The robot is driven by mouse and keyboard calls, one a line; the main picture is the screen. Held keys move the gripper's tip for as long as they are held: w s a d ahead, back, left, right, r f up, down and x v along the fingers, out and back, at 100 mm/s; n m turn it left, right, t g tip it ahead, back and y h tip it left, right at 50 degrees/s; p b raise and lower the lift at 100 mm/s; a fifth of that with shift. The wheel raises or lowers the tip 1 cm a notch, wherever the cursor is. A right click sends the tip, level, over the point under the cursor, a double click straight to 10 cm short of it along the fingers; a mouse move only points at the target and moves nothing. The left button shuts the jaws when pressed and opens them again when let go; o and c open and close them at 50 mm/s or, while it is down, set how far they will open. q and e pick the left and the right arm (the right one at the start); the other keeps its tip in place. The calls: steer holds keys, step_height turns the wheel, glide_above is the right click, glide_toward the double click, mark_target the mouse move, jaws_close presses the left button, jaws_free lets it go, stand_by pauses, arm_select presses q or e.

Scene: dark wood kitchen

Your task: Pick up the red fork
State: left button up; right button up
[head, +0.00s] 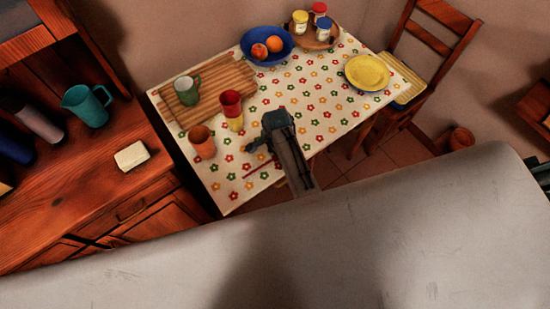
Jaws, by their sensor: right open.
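A thin red fork (262,170) lies on the flowered tablecloth near the table's front edge. My right gripper (260,149) is dark grey and hangs over the table just above and beside the fork in the picture. It is open, with nothing seen between its fingers. My arm hides part of the table's front edge and may cover one end of the fork. I cannot tell how high the gripper is above the cloth. My left gripper is not in view.
An orange cup (202,142), a red cup (231,103) on a yellow one (236,124), and a cutting board (231,76) with a green mug (187,91) stand left. A blue fruit bowl (250,58), jars and a yellow plate (367,73) are farther back. A chair (430,45) stands right.

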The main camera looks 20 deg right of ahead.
steer(key=shift+f, duration=0.15)
jaws_close()
stand_by(0.4)
